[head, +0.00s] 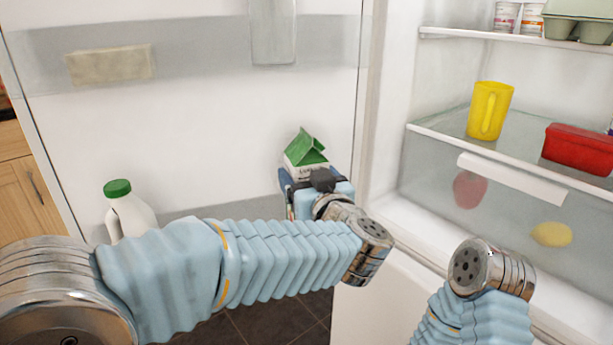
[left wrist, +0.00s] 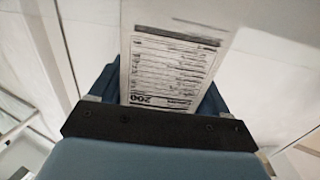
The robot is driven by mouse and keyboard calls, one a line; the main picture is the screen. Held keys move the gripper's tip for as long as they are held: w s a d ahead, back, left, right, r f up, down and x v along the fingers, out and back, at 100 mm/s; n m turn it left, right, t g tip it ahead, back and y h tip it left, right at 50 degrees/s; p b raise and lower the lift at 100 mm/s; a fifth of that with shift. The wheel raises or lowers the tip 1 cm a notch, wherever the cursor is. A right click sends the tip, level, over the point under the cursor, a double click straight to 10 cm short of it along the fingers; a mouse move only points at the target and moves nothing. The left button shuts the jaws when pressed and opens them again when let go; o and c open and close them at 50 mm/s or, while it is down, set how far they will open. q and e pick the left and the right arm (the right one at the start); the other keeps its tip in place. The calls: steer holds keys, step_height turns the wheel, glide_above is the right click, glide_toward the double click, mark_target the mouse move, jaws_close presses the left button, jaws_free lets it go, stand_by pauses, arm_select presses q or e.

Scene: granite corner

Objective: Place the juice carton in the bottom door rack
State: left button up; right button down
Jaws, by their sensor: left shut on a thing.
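The juice carton (head: 306,152) is white with a green gable top and stands roughly upright in the head view, near the inner face of the open fridge door. My left gripper (head: 318,183) is shut on it; the arm and gripper hide its lower part. In the left wrist view the carton's printed white side (left wrist: 172,70) fills the space between the fingers of my left gripper (left wrist: 155,98). The bottom door rack (head: 215,208) shows as a grey band behind my left arm, mostly hidden. Whether the carton touches the rack cannot be told. My right gripper is out of view.
A white bottle with a green cap (head: 130,212) stands at the left of the door. A beige block (head: 108,64) sits in the upper door rack (head: 200,60). Fridge shelves at right hold a yellow pitcher (head: 490,110) and a red container (head: 580,149).

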arm_select(q)
steer(key=o, duration=1.8)
steer(key=shift+f, duration=0.15)
steer(key=shift+o, duration=0.2)
steer(key=shift+s, duration=0.15)
steer(key=v, duration=1.1)
steer(key=shift+s+d+b, duration=0.2)
steer(key=shift+s+b, duration=0.1)
steer(key=shift+b, duration=0.15)
